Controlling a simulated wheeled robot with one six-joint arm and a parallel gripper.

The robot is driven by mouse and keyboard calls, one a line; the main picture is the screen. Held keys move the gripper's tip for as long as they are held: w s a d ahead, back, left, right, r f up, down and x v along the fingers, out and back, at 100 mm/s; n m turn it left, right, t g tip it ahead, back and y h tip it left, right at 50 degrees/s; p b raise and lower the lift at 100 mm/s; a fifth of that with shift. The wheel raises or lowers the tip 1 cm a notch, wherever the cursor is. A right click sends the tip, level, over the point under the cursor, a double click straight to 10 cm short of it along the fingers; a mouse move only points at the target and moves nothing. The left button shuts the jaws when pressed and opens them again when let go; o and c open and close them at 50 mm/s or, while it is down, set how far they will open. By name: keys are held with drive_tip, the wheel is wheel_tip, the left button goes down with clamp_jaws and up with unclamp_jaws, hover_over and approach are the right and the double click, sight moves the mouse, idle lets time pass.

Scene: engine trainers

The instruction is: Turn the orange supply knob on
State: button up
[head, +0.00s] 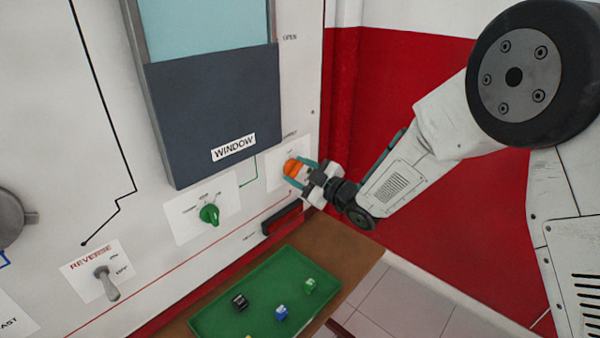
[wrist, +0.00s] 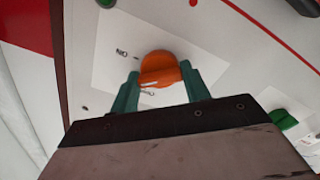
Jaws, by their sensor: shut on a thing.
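The orange knob (head: 292,167) sits on a white label plate at the right side of the panel, below and right of the WINDOW panel. In the wrist view the orange knob (wrist: 160,70) is between the two green fingers. My gripper (head: 302,172) is shut on it, one finger on each side; in the wrist view my gripper (wrist: 160,88) shows both fingers against the knob's sides.
A green knob (head: 209,214) is left of the orange one. A REVERSE toggle switch (head: 107,284) is at lower left. A green tray (head: 212,318) with small cubes lies on a wooden table below. A red wall is at right.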

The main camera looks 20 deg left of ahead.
drive_tip(key=shift+f+m, duration=0.1)
drive_tip(key=shift+m, duration=3.6)
drive_tip(key=o, duration=1)
drive_tip(key=v, duration=0.8)
